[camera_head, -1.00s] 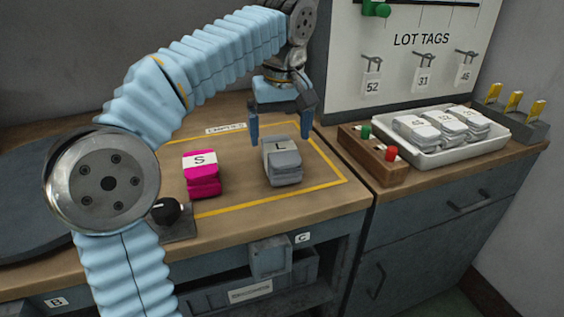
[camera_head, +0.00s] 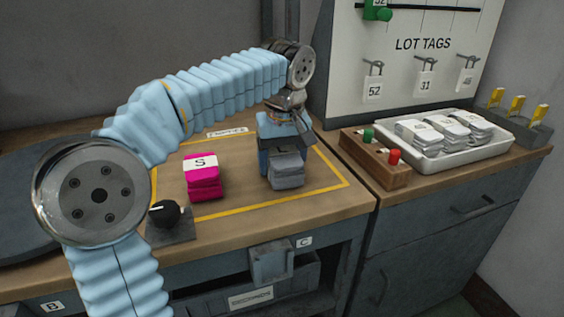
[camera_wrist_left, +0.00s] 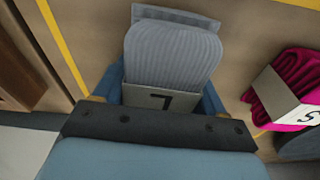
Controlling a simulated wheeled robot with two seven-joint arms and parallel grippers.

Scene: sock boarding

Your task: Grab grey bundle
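The grey bundle (camera_head: 287,172) sits inside the yellow-outlined area of the bench. In the left wrist view the ribbed grey bundle (camera_wrist_left: 172,55) lies between my fingers, its paper band marked L. My left gripper (camera_head: 280,155) is down at the bundle, with one finger on each side. The fingers (camera_wrist_left: 162,92) lie close against the band, but I cannot tell whether they press on it. The magenta bundle (camera_head: 203,177) marked S sits to the left, apart from the gripper; it also shows in the left wrist view (camera_wrist_left: 287,88). My right gripper is out of view.
A black knob (camera_head: 165,213) stands at the bench's front edge. To the right are a wooden block with green and red buttons (camera_head: 376,165) and a white tray (camera_head: 470,152) with several pale bundles. The tag board (camera_head: 420,70) rises behind.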

